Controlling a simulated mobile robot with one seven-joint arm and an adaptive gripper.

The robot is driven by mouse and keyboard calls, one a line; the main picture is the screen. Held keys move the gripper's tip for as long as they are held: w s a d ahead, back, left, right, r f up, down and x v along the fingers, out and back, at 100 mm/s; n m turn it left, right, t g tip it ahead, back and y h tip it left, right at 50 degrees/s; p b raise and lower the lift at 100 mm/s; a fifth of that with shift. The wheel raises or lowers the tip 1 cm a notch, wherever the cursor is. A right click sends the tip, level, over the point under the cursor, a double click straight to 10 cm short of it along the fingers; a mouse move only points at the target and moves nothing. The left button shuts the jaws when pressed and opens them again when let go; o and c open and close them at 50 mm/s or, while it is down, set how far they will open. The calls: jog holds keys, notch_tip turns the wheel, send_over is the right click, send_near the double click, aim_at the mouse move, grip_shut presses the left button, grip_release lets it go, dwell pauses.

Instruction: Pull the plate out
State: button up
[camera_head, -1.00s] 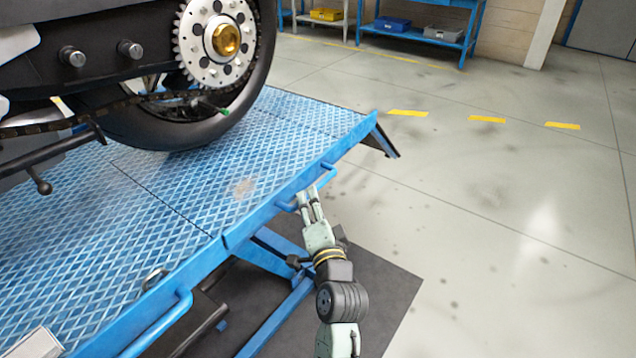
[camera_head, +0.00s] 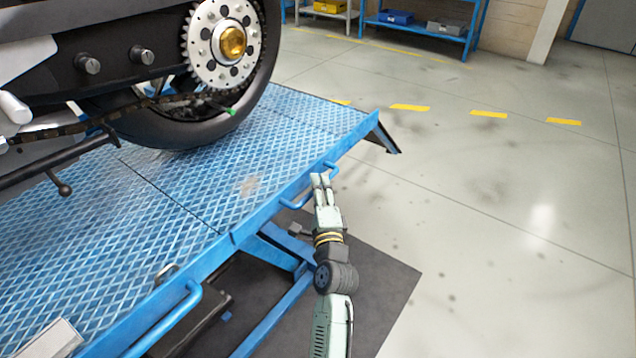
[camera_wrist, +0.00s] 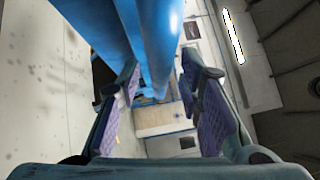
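The blue plate (camera_head: 200,184) is the diamond-patterned deck section under the motorcycle's rear wheel. A blue bar handle (camera_head: 287,204) stands out from its front edge; my gripper covers its middle in the head view. My gripper (camera_head: 320,178) is at this handle, its fingertips reaching up to the plate's edge. In the wrist view a blue bar (camera_wrist: 158,45) runs between the two purple-padded fingers of my gripper (camera_wrist: 160,85). The fingers are wide apart, with visible room beside the bar. Whether a pad touches it I cannot tell.
The motorcycle's rear wheel (camera_head: 190,125) rests on the deck. A second blue handle (camera_head: 165,322) is at the lower left. A dark ramp flap (camera_head: 384,138) hangs off the deck's far end. The grey floor (camera_head: 480,220) to the right is clear.

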jog(key=shift+w, duration=0.4)
jog(key=shift+c, duration=0.3)
grip_shut()
dwell(0.4)
